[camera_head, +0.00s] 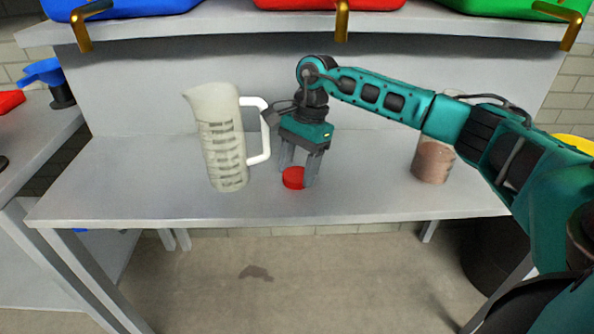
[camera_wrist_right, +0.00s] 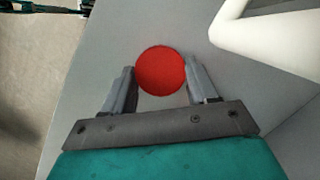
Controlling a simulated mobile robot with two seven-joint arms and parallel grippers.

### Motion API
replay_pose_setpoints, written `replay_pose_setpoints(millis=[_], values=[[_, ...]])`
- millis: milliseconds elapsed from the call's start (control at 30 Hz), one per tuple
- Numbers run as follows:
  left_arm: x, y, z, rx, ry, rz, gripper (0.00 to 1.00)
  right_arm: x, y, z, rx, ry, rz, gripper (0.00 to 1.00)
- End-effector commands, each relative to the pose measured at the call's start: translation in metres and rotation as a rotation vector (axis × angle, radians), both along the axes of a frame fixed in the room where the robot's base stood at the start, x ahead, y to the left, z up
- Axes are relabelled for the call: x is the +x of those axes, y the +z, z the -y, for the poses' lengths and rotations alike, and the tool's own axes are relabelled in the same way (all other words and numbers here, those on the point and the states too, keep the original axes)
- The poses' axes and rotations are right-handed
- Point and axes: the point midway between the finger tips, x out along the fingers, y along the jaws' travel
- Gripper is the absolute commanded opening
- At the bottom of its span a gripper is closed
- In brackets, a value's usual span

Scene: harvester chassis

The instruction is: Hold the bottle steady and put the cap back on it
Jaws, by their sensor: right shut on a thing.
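The red cap (camera_head: 293,178) is at the front middle of the grey bench, and it also shows as a round red disc in the wrist view (camera_wrist_right: 161,70). My right gripper (camera_head: 298,173) points down with its two fingers on either side of the cap, shut on it. I cannot tell whether the cap still touches the bench. The bottle (camera_head: 433,162), clear with pinkish-brown contents, stands upright on the right of the bench, apart from the gripper. My right arm hides part of its upper end. My left gripper is not in view.
A tall measuring jug (camera_head: 222,140) stands just left of the right gripper, its white handle (camera_head: 262,130) towards it. The bench (camera_head: 140,180) is clear at left and along its front. A shelf above holds blue, red and green bins (camera_head: 330,4).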

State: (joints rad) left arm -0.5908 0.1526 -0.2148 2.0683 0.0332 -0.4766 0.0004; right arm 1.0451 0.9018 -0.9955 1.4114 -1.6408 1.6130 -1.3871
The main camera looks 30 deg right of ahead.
Motion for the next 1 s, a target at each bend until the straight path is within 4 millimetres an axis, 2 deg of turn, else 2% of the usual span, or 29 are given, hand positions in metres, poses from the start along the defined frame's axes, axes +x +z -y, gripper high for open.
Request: replay_pose_setpoints(millis=[233, 367, 567, 1000], values=[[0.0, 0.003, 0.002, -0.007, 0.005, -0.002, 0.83, 0.001, 0.018, 0.0, 0.0, -0.001, 0.003, 0.3], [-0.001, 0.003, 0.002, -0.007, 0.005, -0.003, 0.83, -0.012, 0.015, -0.007, 0.0, 0.002, 0.001, 0.3], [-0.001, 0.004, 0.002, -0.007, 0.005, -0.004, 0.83, -0.04, 0.015, -0.023, -0.001, 0.003, 0.0, 0.3], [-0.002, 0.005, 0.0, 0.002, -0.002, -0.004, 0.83, -0.117, 0.015, -0.072, 0.0, 0.005, 0.0, 0.3]])
